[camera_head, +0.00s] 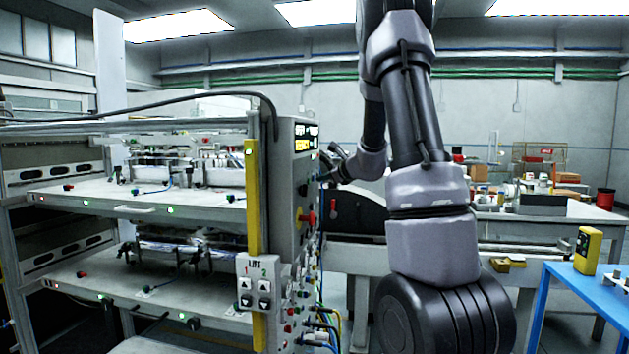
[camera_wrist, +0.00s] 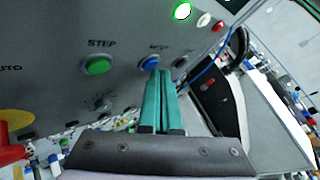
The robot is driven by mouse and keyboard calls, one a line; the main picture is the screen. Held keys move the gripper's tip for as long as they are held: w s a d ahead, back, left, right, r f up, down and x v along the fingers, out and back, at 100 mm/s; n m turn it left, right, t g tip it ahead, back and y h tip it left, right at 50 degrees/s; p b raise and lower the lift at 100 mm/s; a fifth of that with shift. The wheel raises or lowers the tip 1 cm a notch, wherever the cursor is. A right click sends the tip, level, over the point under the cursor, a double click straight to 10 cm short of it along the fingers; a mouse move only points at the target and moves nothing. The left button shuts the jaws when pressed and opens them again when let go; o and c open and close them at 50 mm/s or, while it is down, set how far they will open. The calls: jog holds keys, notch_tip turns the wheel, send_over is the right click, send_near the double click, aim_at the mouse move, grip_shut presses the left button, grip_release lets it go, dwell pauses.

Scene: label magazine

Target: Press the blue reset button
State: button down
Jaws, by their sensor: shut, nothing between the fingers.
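The blue button (camera_wrist: 149,63) sits on a grey control panel (camera_wrist: 60,35) in the wrist view, with a partly blurred label above it. My gripper (camera_wrist: 158,73) has its two green fingers closed together, and their tips overlap the lower right edge of the blue button in the picture. I cannot tell whether the tips touch it. In the head view the panel (camera_head: 306,160) is seen nearly edge-on at the end of the rack. My arm reaches down beside it, and the button and fingertips cannot be made out there.
A green STEP button (camera_wrist: 97,65) is left of the blue one. A lit green lamp (camera_wrist: 182,11) and a red button (camera_wrist: 218,26) are at upper right. A red and yellow knob (camera_wrist: 14,135) juts out at lower left. A blue cable (camera_wrist: 205,72) runs on the right.

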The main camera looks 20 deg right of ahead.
jog(key=shift+s+d, duration=0.3)
jog(key=shift+d, duration=0.05)
jog(key=shift+d, duration=0.1)
jog(key=shift+s+d, duration=0.7)
jog(key=shift+d, duration=0.3)
jog(key=shift+s+d, duration=0.7)
jog(key=shift+d, duration=0.3)
